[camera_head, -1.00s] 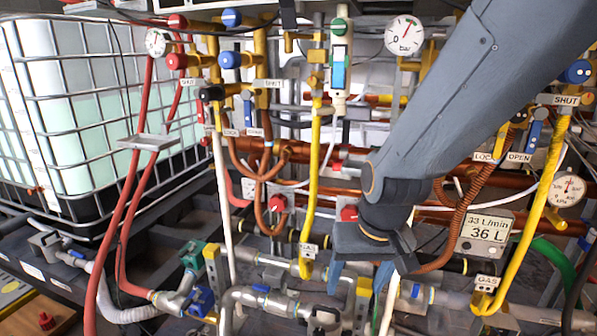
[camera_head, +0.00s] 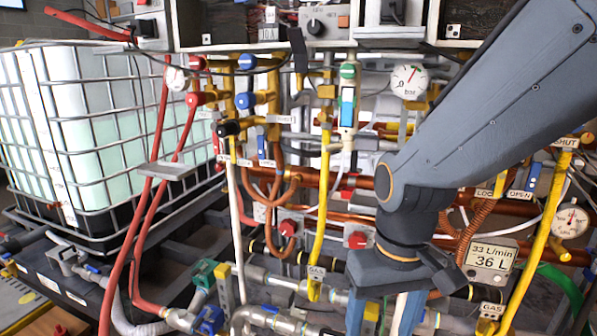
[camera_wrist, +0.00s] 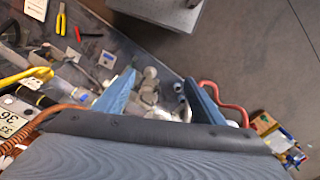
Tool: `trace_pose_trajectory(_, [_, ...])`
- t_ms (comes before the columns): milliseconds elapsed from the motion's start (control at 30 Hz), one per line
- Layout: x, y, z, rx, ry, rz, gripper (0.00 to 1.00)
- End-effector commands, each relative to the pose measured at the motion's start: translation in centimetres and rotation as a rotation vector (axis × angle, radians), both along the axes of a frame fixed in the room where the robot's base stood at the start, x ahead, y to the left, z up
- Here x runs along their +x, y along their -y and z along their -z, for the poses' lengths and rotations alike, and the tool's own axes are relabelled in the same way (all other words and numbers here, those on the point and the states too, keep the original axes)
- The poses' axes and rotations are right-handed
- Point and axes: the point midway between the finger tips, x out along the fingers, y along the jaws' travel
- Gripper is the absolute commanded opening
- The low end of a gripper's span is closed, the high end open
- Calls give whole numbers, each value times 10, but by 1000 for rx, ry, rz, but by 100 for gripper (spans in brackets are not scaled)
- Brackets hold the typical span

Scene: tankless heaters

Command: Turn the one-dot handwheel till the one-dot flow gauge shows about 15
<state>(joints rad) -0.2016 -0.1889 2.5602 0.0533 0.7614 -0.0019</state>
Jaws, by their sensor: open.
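A digital flow meter (camera_head: 490,257) reads 33 L/min and 36 L, at the right in the head view. Its reading also shows upside down at the left edge of the wrist view (camera_wrist: 12,122). No dot mark can be read on it. Two red knobs, one (camera_head: 289,227) and another (camera_head: 357,238), sit among the pipes left of my arm. I cannot tell which handwheel is the one-dot one. My gripper (camera_head: 382,314) points down, open, in front of the lower pipes and left of the meter. Its two blue fingers (camera_wrist: 160,78) are apart with nothing held.
Hoses and a yellow gas pipe (camera_head: 543,225) crowd around my arm. A caged white tank (camera_head: 85,130) stands at the left. Dial gauges (camera_head: 410,80) and (camera_head: 570,221) are at the top and right. Pliers (camera_wrist: 61,20) lie on the surface in the wrist view.

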Motion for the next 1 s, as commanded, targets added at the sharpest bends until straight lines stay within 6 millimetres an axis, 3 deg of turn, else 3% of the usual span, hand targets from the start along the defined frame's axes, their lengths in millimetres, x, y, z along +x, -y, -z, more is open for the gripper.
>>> trace_pose_trajectory(200, [-2,25,-34,-14,-5,72,63])
trace_pose_trajectory(433, [-5,51,-58,-27,-6,140,63])
trace_pose_trajectory(633, [-6,62,-65,-32,-6,169,63])
trace_pose_trajectory(1000, [-5,64,-64,-33,-6,173,63])
